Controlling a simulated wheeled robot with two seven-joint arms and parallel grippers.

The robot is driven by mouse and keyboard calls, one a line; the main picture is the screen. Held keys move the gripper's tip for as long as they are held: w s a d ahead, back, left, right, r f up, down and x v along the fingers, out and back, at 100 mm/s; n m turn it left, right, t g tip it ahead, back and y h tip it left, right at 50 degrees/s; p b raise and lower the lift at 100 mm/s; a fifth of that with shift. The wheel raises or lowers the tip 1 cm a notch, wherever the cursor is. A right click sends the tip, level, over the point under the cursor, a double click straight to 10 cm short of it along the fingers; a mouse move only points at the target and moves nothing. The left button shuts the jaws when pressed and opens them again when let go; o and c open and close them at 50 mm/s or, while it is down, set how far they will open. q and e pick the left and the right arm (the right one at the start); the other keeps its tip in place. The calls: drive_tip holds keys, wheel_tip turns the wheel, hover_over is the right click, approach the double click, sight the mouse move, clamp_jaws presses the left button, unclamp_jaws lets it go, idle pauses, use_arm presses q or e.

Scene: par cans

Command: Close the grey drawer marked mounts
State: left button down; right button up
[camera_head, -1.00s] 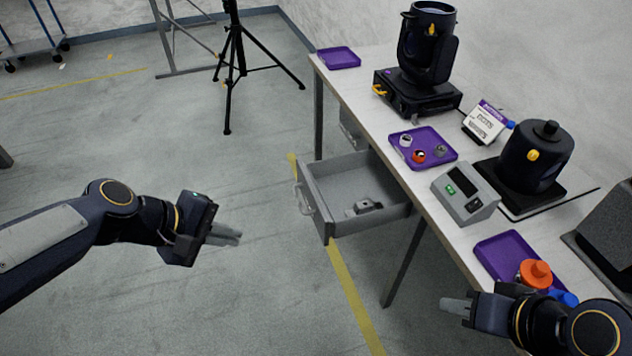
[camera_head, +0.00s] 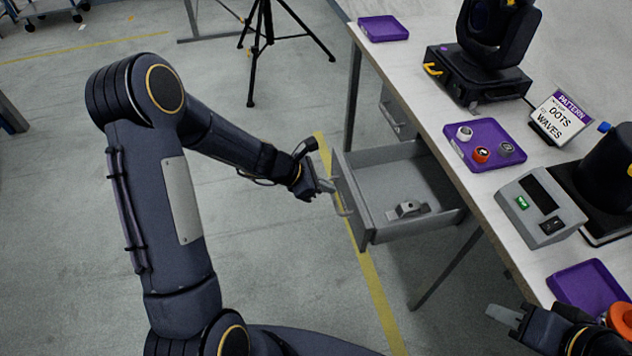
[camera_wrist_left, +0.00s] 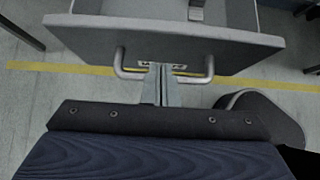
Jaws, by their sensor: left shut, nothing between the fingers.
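The grey drawer (camera_head: 365,212) stands open, pulled out from under the table, with a small grey metal part (camera_head: 408,209) inside. Its front (camera_wrist_left: 165,32) fills the top of the left wrist view, with a bar handle (camera_wrist_left: 209,68) and a label mostly hidden behind my fingers. My left gripper (camera_head: 328,186) is shut and empty at the drawer front, its fingertips (camera_wrist_left: 161,68) between the two handle posts. I cannot tell whether they touch the front. My right gripper (camera_head: 492,311) is near the table's front edge, away from the drawer; its finger gap is unclear.
Another grey drawer (camera_head: 397,115) sits further back under the table (camera_head: 440,85). On top are purple trays (camera_head: 383,29), a grey switch box (camera_head: 540,208), a pattern sign (camera_head: 560,116) and black stage lights (camera_head: 490,65). A tripod (camera_head: 264,30) stands behind; the floor left of the drawer is clear.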

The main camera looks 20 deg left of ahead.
sight(345, 193)
use_arm(q)
drive_tip(key=shift+x, duration=1.55)
use_arm(e)
drive_tip(key=shift+f, duration=0.25)
use_arm(q)
drive_tip(key=shift+d, duration=0.15)
